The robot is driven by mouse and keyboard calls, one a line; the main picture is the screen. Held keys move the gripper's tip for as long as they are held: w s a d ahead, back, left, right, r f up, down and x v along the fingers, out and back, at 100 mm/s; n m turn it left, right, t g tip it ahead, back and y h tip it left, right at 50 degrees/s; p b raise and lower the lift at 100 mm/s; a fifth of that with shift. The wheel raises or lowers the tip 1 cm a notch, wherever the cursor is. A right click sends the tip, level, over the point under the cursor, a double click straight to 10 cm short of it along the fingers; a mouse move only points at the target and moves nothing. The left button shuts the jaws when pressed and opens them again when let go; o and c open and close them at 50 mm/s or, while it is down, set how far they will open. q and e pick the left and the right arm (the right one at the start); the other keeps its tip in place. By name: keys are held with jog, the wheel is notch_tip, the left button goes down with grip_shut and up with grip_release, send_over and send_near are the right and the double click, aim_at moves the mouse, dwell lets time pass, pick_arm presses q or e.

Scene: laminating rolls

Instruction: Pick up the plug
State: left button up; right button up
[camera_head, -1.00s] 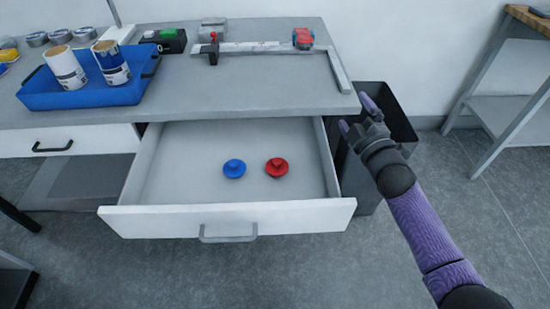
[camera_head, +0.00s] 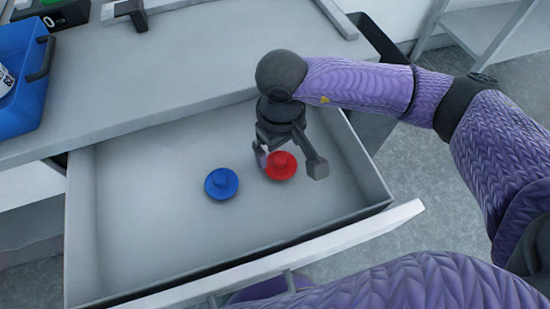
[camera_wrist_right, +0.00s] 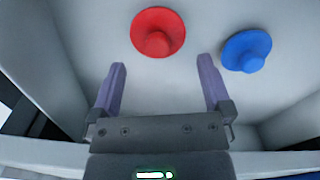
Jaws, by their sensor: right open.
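Two round plugs with raised knobs lie on the floor of the open drawer. The red plug (camera_head: 281,166) is on the right in the head view, and the blue plug (camera_head: 221,183) is to its left. My right gripper (camera_head: 288,163) is open and empty, pointing down over the red plug, with a finger on either side of it in that view. In the right wrist view, the red plug (camera_wrist_right: 158,32) shows just beyond the open fingertips (camera_wrist_right: 161,63), apart from them. The blue plug (camera_wrist_right: 246,50) is to the right there. My left gripper is not in view.
The open drawer (camera_head: 130,245) has raised walls and a white front panel (camera_head: 350,242). The grey tabletop (camera_head: 190,80) overhangs its back. A blue tray (camera_head: 22,105) stands at the left. The drawer floor left of the blue plug is clear.

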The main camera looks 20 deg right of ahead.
aim_at(279, 157)
jog(key=f+b, duration=0.1)
jog(key=f, duration=0.2)
jog(key=f+b, duration=0.2)
jog(key=f, duration=0.1)
jog(key=shift+w+d+f, duration=0.1)
jog(key=shift+w+f, duration=0.1)
jog(key=shift+f, duration=0.1)
jog(key=shift+r, duration=0.2)
jog(key=shift+c, duration=0.9)
jog(key=c, duration=0.7)
